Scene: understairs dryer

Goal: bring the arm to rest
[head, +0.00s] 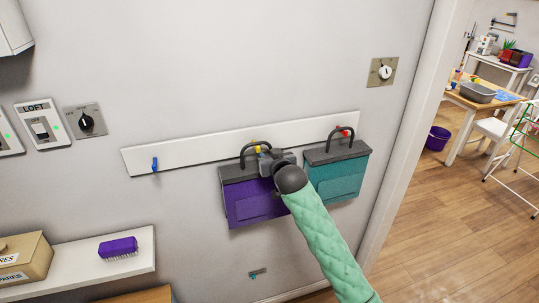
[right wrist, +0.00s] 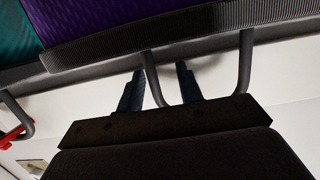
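My right arm reaches up from the bottom of the head view, and its gripper (head: 264,158) is at the handle of a purple bag (head: 255,203). The bag hangs from a yellow peg (head: 258,149) on the white rail. In the right wrist view the two fingers (right wrist: 160,88) are apart and point toward the wall. One leg of the dark handle (right wrist: 154,78) shows between them, with gaps at both sides. The purple bag (right wrist: 110,22) fills the top of that view. My left gripper is not in view.
A teal bag (head: 335,181) hangs close on the right from a red peg (head: 345,132). A blue peg (head: 155,164) on the rail (head: 195,153) is bare. A shelf (head: 75,263) with a purple brush (head: 118,247) and a box is at lower left. A doorway opens at right.

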